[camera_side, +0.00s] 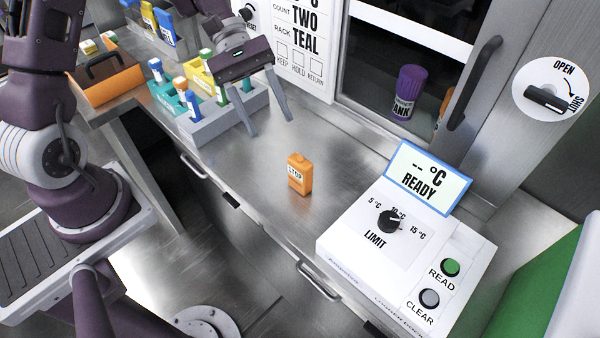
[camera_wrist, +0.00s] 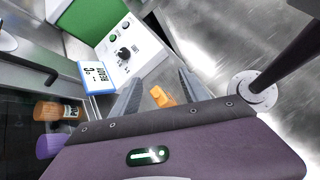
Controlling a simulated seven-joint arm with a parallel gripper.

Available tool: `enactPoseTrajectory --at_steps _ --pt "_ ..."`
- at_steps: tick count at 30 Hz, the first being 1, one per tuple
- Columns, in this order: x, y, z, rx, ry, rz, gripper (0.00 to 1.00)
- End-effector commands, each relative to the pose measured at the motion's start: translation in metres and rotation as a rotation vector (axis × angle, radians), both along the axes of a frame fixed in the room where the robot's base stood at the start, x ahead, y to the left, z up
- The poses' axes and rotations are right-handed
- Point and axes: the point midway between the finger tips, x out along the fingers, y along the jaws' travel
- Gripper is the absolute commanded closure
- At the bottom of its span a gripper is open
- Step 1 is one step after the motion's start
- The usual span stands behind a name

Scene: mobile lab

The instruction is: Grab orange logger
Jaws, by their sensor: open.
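The orange logger (camera_side: 300,174) stands upright on the steel counter, left of the white reader box, with a dark-lettered label on its front. It also shows in the wrist view (camera_wrist: 162,97), between the two fingers and beyond them. My gripper (camera_side: 270,127) is open and empty, above the counter and to the upper left of the logger in the side view. In the wrist view the gripper (camera_wrist: 158,95) has its fingers spread, with part of the logger's lower end hidden by the gripper body.
The white reader box (camera_side: 345,240) with its READY screen (camera_side: 428,178) stands right of the logger. A purple container (camera_side: 408,92) is behind the glass door. Counter around the logger is clear.

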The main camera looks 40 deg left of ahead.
Motion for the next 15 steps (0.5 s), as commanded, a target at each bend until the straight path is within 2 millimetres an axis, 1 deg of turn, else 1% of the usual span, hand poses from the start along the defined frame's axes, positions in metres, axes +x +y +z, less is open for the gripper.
enactPoseTrajectory --at_steps 1,3,6,10,15 --pt "0.01 0.005 -0.025 -0.079 0.087 0.091 0.47" --pt "0.023 0.01 -0.053 -0.169 0.18 0.207 0.47" --pt "0.033 0.015 -0.081 -0.26 0.27 0.323 0.47" --pt "0.037 0.015 -0.097 -0.305 0.315 0.383 0.47" --pt "0.038 -0.006 -0.107 -0.306 0.318 0.384 0.47"
